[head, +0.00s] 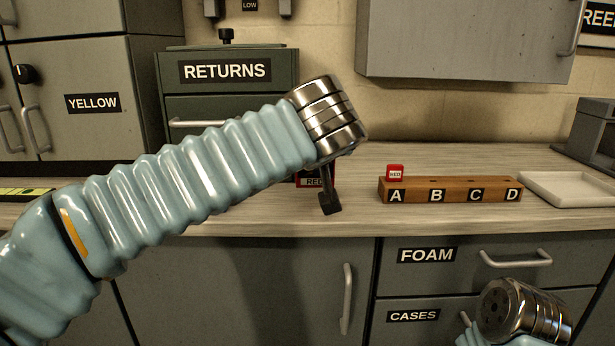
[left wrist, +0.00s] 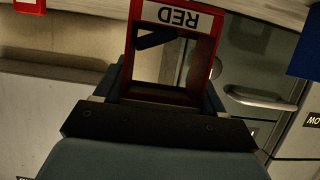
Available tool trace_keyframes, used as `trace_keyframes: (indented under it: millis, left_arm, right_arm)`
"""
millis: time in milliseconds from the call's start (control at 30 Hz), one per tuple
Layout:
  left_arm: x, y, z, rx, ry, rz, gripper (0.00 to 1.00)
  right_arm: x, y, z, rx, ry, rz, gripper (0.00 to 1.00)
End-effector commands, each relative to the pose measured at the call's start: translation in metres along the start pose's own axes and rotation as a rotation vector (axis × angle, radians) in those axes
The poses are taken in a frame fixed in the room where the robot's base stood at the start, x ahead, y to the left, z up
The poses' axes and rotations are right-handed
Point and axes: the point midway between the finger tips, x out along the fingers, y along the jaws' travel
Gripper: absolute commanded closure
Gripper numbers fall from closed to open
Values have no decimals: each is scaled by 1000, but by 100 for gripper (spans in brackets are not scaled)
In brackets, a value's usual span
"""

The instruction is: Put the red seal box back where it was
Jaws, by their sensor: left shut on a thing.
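A red-framed box with a white RED label, the red seal box (left wrist: 174,17), sits between the fingers of my left gripper (left wrist: 168,78) in the left wrist view. The gripper is shut on it, and the label reads upside down there. In the head view the box (head: 316,181) is mostly hidden behind my left wrist and a dark finger. I cannot tell whether it touches the counter. My right wrist (head: 522,312) shows at the lower right, with its fingers out of sight.
A wooden rack (head: 450,196) marked A to D stands right of the box, with a small red RED piece (head: 395,172) at A. A white tray (head: 570,190) lies farther right. A RETURNS cabinet (head: 270,57) stands behind. The counter (head: 360,215) is clear between box and rack.

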Motion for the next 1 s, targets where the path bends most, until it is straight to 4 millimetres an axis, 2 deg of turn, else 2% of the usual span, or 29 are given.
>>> trace_keyframes:
  millis: [200, 300, 400, 800, 833, 1000]
  left_arm:
    - [15, -14, 15, 0, -1, -3, 65]
    - [22, -13, 32, 3, -1, -1, 65]
    - [25, -12, 40, 1, 0, 1, 65]
    - [27, -12, 44, -1, 1, 0, 65]
    - [27, -12, 44, -1, 0, 0, 29]
    - [26, -12, 43, 0, 0, 0, 5]
  right_arm:
    - [6, 2, 0, 0, -1, -1, 47]
    - [10, 3, 1, -1, -2, -2, 47]
    - [12, 3, 1, -1, -3, -3, 47]
    - [16, 4, 1, -1, -4, -4, 47]
    - [16, 4, 1, -1, -5, -4, 47]
    - [14, 3, 1, -1, -5, -4, 47]
